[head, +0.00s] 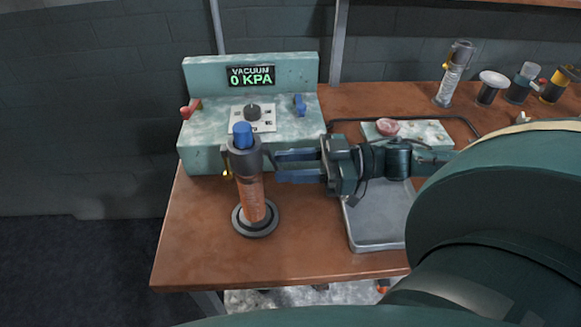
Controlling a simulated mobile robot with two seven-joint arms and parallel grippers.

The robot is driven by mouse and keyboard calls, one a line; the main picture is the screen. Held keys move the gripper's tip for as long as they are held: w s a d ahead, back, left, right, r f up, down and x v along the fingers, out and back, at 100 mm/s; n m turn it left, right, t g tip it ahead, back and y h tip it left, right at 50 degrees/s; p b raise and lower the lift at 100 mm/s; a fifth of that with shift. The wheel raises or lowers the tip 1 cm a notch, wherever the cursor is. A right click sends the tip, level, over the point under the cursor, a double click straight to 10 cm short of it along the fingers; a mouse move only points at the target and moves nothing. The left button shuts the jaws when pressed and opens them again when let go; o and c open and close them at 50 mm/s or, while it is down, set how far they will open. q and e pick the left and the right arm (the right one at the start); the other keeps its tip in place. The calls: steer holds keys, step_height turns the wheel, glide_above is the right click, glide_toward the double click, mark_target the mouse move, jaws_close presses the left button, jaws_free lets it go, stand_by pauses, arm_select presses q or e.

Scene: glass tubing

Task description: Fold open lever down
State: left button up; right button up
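An upright canister (250,195) with an orange body, grey collar and blue cap stands on a round dark base at the table's front left. A small yellow part shows on its left side. Behind it is a green vacuum unit (300,125) whose display reads 0 kPa. The unit has a red lever (190,109) at its left end, a dark knob in the middle and a blue lever (300,105) at right. I cannot tell which part is the open lever. My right gripper (276,166) points left, its fingers apart and empty, just right of the canister's collar. My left gripper is out of view.
A grey metal tray (376,235) lies below my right gripper. A pale board (436,130) with a pinkish round piece lies behind my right wrist. Another canister (452,75) and several small containers stand at the back right. The table's front left (190,250) is clear.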

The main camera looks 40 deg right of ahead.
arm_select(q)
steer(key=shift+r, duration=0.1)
arm_select(e)
steer(key=shift+a, duration=0.1)
jaws_close()
steer(key=shift+w+a+f+y+b, duration=0.1)
steer(key=shift+w+f+y+b, duration=0.1)
steer(key=shift+f+y+b, duration=0.3)
steer(key=t+y+b, duration=0.1)
steer(key=a+y+b, duration=0.1)
steer(key=shift+w+f+t+b, duration=0.1)
steer(key=shift+w+t+b, duration=0.2)
steer(key=shift+t, duration=0.1)
steer(key=shift+s, duration=0.1)
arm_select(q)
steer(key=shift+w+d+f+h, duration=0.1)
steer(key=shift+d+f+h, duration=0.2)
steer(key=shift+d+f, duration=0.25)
arm_select(e)
jaws_free()
